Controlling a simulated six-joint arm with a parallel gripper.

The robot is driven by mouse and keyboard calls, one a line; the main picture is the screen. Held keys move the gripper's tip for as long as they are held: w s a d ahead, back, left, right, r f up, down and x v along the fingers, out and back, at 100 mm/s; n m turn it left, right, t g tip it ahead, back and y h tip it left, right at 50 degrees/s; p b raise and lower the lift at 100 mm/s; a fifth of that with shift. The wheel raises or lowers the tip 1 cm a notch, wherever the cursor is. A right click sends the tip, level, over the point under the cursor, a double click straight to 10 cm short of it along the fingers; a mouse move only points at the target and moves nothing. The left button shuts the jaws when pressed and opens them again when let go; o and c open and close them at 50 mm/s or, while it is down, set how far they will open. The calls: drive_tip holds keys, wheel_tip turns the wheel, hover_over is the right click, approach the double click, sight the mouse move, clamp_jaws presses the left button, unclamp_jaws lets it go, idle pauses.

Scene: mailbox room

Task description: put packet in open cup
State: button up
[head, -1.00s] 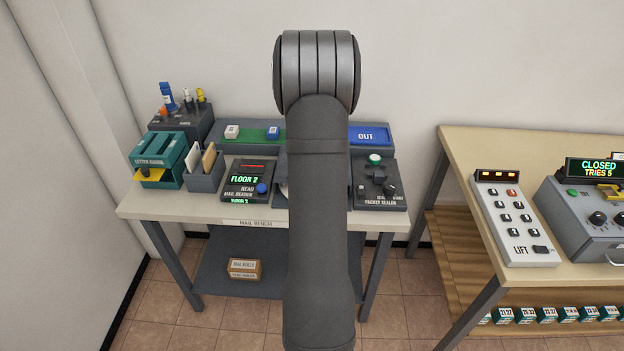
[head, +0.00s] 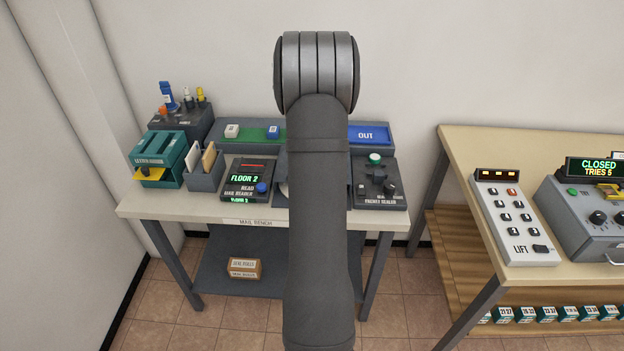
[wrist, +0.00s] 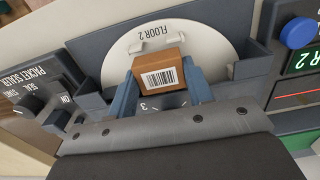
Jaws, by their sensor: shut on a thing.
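The packet (wrist: 160,78) is a small brown box with a white barcode label, seen in the wrist view. My gripper (wrist: 161,88) is shut on it, one blue finger on each side. The packet is over a white round disc (wrist: 118,62) marked "FLOOR 2", with pale raised pieces at its far side and right. I cannot tell whether the packet touches the disc. No open cup shows clearly; the packet and fingers hide part of the disc. In the head view my arm hides the gripper, the packet and most of the disc.
The packet sealer (head: 380,185) stands right of the disc in the head view, the mail reader (head: 247,180) left of it. Behind are a blue OUT tray (head: 369,135) and a green strip with two small blocks. A teal letter holder (head: 158,155) stands at far left.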

drive_tip(key=shift+f, duration=1.05)
drive_tip(key=o, duration=1.1)
drive_tip(key=shift+c, duration=0.2)
drive_tip(key=shift+o, duration=0.5)
drive_tip(key=shift+o, duration=0.7)
drive_tip(key=shift+r, duration=3.05)
